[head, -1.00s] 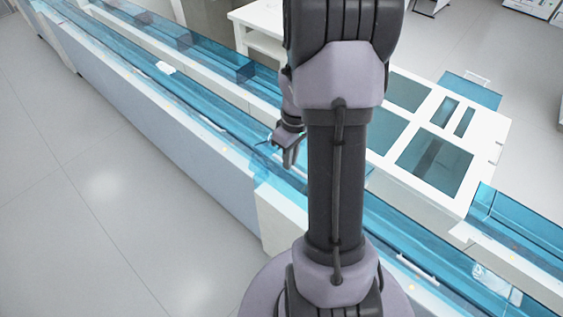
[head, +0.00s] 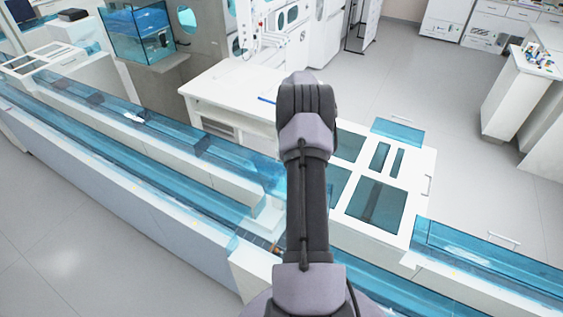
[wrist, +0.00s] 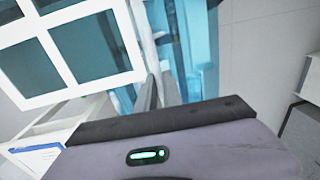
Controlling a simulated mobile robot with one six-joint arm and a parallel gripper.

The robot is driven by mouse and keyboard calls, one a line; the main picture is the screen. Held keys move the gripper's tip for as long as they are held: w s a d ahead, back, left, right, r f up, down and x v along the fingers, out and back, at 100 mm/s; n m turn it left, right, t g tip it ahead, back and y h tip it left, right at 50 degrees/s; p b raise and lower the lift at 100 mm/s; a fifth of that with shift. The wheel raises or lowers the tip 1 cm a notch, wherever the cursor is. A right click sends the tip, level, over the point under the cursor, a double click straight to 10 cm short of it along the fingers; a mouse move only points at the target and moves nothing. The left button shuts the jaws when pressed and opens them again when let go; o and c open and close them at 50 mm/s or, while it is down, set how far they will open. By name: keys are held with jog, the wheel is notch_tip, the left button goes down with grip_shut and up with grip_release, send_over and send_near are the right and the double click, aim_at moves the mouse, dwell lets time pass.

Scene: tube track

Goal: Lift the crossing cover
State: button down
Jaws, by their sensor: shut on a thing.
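The crossing cover is a clear blue panel (head: 268,172) just left of my arm in the head view, tilted and apparently raised above the track. Its right part is hidden behind my arm. In the wrist view, my gripper (wrist: 160,88) has its two dark fingers close together around a thin pale bar, with clear blue panel (wrist: 195,50) beyond them. The grip itself is hidden in the head view. Below the panel, the blue tube track (head: 150,165) shows an open stretch with pale inner walls.
A white frame with dark panes (head: 405,225) stands right of my arm, and a white table (head: 225,92) behind the track. A glass tank (head: 140,35) is at the back left. Grey floor (head: 470,165) is free at the right.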

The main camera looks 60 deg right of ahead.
jog(key=shift+w+d+p, duration=0.1)
jog(key=shift+d+p, duration=0.65)
jog(key=shift+d, duration=0.9)
jog(key=c, duration=1.6)
grip_release()
jog(key=shift+f, duration=0.1)
jog(key=shift+o, duration=0.6)
jog(key=shift+w+d, duration=0.15)
jog(key=shift+r, duration=0.2)
notch_tip(320, 180, up, 17)
jog(key=d+p, duration=0.1)
jog(key=p, duration=0.4)
